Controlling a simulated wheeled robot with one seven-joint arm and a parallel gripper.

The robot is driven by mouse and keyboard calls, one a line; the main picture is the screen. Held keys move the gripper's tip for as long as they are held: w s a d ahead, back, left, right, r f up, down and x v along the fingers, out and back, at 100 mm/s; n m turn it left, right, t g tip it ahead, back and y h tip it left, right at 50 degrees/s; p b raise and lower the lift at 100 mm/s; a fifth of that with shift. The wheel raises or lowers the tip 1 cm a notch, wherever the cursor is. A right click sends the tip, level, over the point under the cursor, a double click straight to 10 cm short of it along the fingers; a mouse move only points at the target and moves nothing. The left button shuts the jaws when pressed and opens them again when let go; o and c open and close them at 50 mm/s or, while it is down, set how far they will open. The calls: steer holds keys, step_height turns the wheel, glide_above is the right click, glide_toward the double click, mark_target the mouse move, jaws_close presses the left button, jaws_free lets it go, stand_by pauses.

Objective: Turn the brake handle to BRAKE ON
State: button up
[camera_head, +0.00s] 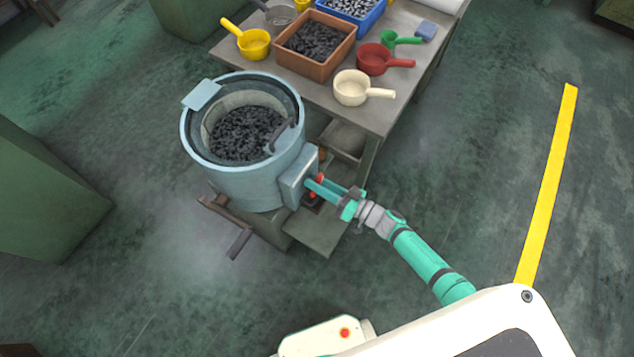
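A light blue round drum machine (240,185) stands left of centre, with its lid open and dark small parts inside. A light blue box (299,178) is fixed to its right side. Small red parts (320,177) show at the box, by the tips of my gripper (312,186). My gripper reaches in from the right and its tips are at or very close to these parts. I cannot tell whether they touch, or whether the fingers are open or shut. No lettering for BRAKE ON is legible, and I cannot be sure which part is the brake handle.
A grey table (305,88) behind the machine holds an orange-brown crate (290,62), a blue crate (364,24) and several coloured scoops. A dark bar (240,243) juts out at the machine's lower left. A yellow floor line (548,190) runs at right, with clear floor around it.

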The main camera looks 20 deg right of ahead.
jaws_close()
steer(key=shift+n, duration=0.3)
steer(key=n, duration=0.6)
steer(key=shift+s+a, duration=0.1)
steer(key=n, duration=0.6)
steer(key=shift+s+a, duration=0.1)
steer(key=shift+a, duration=0.05)
steer(key=shift+n, duration=0.3)
steer(key=shift+o, duration=2.2)
jaws_free()
